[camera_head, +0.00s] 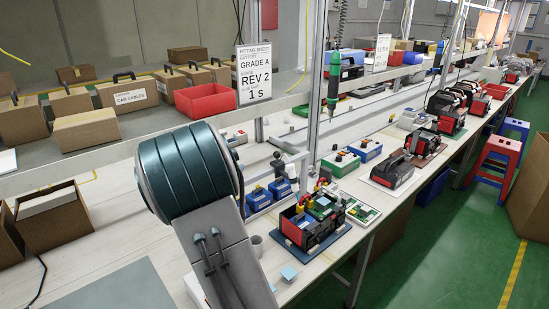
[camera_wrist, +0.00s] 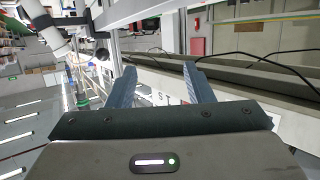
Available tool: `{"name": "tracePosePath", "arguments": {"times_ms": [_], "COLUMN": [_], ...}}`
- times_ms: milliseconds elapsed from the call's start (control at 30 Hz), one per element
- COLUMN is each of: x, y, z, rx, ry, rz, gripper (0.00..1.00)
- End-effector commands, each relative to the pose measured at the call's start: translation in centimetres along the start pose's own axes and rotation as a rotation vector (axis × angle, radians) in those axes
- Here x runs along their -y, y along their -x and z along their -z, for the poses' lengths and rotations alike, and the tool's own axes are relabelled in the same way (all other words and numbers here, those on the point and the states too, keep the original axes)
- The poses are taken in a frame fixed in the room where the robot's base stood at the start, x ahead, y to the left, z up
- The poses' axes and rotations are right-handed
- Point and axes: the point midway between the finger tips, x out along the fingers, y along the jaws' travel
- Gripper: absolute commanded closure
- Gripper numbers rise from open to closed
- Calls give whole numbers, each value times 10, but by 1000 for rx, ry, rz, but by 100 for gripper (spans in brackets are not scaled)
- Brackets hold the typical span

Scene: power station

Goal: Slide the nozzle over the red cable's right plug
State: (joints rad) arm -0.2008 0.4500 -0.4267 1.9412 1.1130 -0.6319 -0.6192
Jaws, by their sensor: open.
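My gripper (camera_wrist: 160,80) shows in the wrist view with its two blue-grey fingers spread wide and nothing between them. In the head view my arm rises at the front centre, and I cannot make out the gripper there. An opened red and black power unit (camera_head: 312,222) sits on a dark blue mat on the bench, right of my arm. Small red and yellow parts (camera_head: 323,188) show at its back edge. I cannot pick out the nozzle or the red cable's right plug for certain; they are too small or hidden.
A green screwdriver (camera_head: 333,80) hangs above the bench. Blue batteries (camera_head: 281,188) stand behind the unit, and a green circuit board (camera_head: 361,212) lies to its right. A shelf with cardboard boxes and a red bin (camera_head: 206,100) spans the back. The bench front left is mostly clear.

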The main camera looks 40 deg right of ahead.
Motion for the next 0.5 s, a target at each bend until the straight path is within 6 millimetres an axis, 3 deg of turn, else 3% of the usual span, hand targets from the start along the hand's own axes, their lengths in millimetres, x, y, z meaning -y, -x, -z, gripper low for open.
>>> {"name": "tracePosePath", "arguments": {"times_ms": [33, 133, 300, 500], "x": [-9, -29, -49, -60], "y": [-14, -28, -34, -40], "z": [-7, -9, -12, -10], "rx": [-45, -126, -209, -238], "ry": [21, 54, 97, 111], "rz": [-85, -240, -412, -475], "gripper": [53, 53, 53, 53]}}
